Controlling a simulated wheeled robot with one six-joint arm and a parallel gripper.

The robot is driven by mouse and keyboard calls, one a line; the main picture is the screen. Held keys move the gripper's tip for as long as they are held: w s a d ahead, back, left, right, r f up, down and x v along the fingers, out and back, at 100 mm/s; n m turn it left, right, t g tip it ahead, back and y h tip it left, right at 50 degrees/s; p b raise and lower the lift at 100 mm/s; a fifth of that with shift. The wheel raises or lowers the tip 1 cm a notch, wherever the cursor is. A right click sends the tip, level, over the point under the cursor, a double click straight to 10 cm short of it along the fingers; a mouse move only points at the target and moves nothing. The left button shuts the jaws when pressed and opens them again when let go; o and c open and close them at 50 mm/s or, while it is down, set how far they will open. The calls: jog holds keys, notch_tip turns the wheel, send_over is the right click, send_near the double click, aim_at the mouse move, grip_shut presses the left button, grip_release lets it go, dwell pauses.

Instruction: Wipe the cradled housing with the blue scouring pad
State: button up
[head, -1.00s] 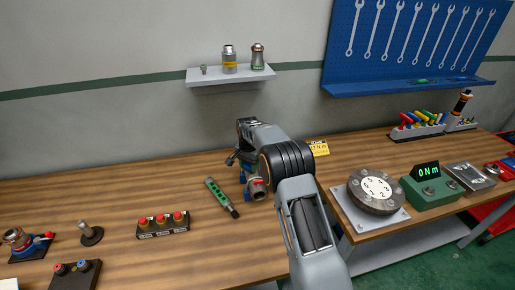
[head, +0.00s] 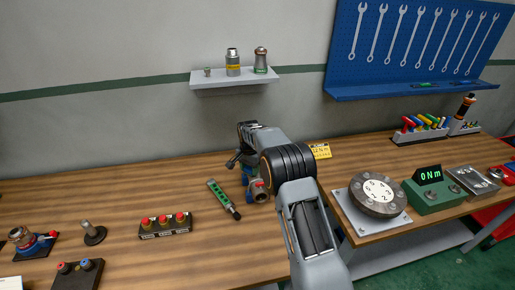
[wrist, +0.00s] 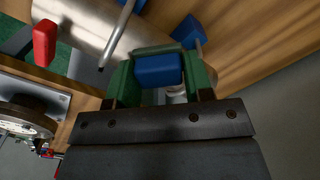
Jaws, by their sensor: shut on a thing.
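My gripper (wrist: 160,72) has green fingers shut on the blue scouring pad (wrist: 158,70) in the wrist view. A smooth metallic cylinder, apparently the housing (wrist: 92,26), lies beyond at the upper left, with a thin rod crossing in front of it. A blue block (wrist: 188,31) stands beside it, perhaps part of the cradle. Whether the pad touches the housing, I cannot tell. In the head view, the housing's end (head: 259,191) shows beside blue parts on the bench, partly behind my arm. My fingers and the pad cannot be made out there.
A green tool (head: 223,199) lies left of the housing, and a three-button box (head: 165,226) further left. The round numbered dial (head: 377,194) and the green torque readout (head: 434,190) stand right of my arm. A red block (wrist: 44,42) shows in the wrist view.

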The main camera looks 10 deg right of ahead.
notch_tip(320, 180, up, 3)
jog(key=shift+w+f, duration=0.1)
jog(key=shift+f, duration=0.1)
jog(key=shift+d+r+p, duration=0.15)
jog(key=shift+r+p, duration=1.95)
jog(key=shift+r, duration=0.65)
